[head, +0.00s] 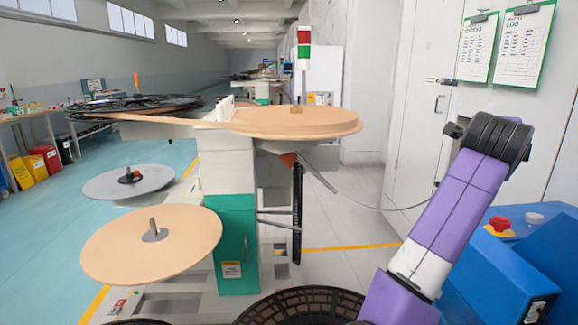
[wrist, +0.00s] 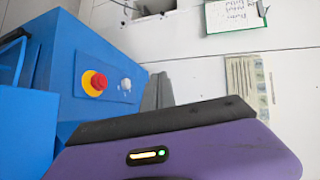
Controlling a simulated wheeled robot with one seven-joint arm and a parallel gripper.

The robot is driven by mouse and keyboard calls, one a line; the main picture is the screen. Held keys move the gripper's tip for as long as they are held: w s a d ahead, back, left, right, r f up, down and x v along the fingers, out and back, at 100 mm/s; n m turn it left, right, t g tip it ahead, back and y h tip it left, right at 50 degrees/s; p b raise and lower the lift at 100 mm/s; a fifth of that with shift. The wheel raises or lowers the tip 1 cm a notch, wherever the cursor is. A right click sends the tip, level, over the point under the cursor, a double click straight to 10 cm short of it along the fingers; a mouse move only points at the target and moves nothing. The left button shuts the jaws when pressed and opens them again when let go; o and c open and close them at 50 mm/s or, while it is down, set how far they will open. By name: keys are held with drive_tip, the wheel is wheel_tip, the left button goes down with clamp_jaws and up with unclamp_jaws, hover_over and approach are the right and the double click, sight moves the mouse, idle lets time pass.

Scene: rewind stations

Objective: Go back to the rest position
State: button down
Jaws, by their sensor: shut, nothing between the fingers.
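My arm (head: 460,200), purple and white with a dark joint at its top, rises at the right of the head view. My gripper does not show in the head view. In the wrist view my purple hand with a black edge and a small lit indicator fills the bottom. Beyond that edge the grey fingers of my gripper (wrist: 158,84) show, close together and empty. Their lower part is hidden by the hand. They point toward the white cabinet wall, beside the blue box.
A blue box (head: 515,265) with a red button (head: 498,224) stands close to my arm at right. White cabinets (head: 420,140) with clipboards (head: 524,45) are behind it. The rewind station with a tan disc (head: 290,122) and lower discs (head: 150,245) stands ahead. Teal floor at left is open.

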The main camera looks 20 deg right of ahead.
drive_tip(key=w+a+n+t+h+p, duration=0.2)
drive_tip(key=a+n+t, duration=0.7)
drive_tip(key=n, duration=0.4)
drive_tip(key=s+a+f+n+t+y+p, duration=0.1)
drive_tip(key=s+a+f+n+t+y, duration=0.3)
drive_tip(key=a+n, duration=0.35)
drive_tip(key=s+a+f+n+t+y+p, duration=0.1)
drive_tip(key=s+a+f+n+t+y, duration=0.1)
drive_tip(key=a+f+n+y, duration=0.5)
drive_tip(key=s+a+f+n+g+y+p, duration=0.1)
drive_tip(key=s+a+f, duration=0.4)
drive_tip(key=s, duration=0.6)
drive_tip(key=s+a+f+n+g+y+p, duration=0.1)
drive_tip(key=s+a+f, duration=0.4)
drive_tip(key=s, duration=0.6)
drive_tip(key=s+a+f+n+g+y+p, duration=0.1)
drive_tip(key=s+a+f+g, duration=0.3)
drive_tip(key=s+a, duration=0.5)
drive_tip(key=shift+s+f+g+y+p, duration=0.3)
drive_tip(key=shift+s+f+y+p, duration=0.1)
drive_tip(key=shift+s+y+p, duration=0.45)
